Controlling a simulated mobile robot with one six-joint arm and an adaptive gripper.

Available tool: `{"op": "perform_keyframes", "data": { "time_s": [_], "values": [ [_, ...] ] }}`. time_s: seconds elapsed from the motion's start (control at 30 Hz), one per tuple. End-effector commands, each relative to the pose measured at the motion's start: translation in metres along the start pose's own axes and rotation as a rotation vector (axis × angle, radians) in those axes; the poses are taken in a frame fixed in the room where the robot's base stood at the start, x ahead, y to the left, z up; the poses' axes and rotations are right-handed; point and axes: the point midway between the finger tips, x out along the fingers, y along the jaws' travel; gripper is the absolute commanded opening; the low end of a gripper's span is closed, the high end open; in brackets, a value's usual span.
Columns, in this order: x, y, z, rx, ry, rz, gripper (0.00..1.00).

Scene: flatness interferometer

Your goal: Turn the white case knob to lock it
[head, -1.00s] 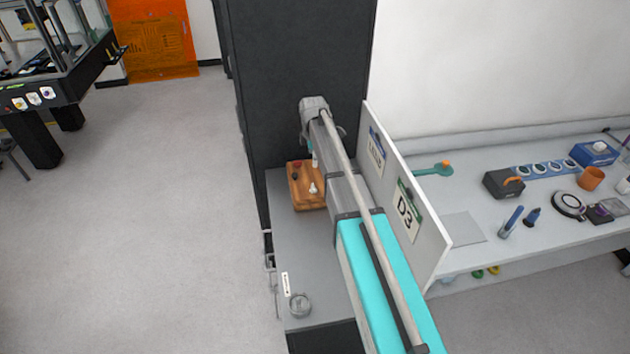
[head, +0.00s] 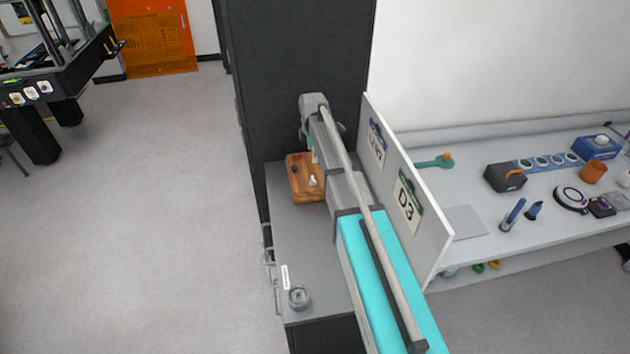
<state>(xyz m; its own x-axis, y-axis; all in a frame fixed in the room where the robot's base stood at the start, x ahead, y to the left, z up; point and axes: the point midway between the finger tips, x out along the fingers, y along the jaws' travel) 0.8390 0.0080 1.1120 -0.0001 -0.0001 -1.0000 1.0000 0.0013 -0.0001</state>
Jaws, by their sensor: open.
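A small wooden case (head: 297,187) lies on the grey cabinet top in the head view, left of my arm. A white knob (head: 314,181) stands at its right side, close to my arm. A dark knob (head: 294,169) and a small red one (head: 296,156) sit further left and back on the case. I cannot make out how the white knob is turned. My arm reaches over the cabinet and its far grey end is beyond the case. My gripper's fingers cannot be made out; the arm hides part of the case's right side.
A white partition marked D3 (head: 425,226) stands right of my arm. Behind it is a bench (head: 468,253) with tools. A tall dark cabinet (head: 290,60) rises behind the case. A round metal object (head: 299,298) sits near the grey top's front (head: 309,240). Open floor lies left.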

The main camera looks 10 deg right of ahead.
Motion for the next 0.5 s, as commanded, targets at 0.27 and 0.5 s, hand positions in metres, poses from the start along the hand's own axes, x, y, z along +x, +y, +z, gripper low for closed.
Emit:
{"op": "perform_keyframes", "data": {
  "time_s": [0.27, 0.5],
  "values": [
    [0.026, 0.0, 0.0, 0.0, 0.0, 0.0, 0.86],
    [0.044, 0.0, -0.001, 0.0, 0.0, 0.0, 0.86]
  ]
}}
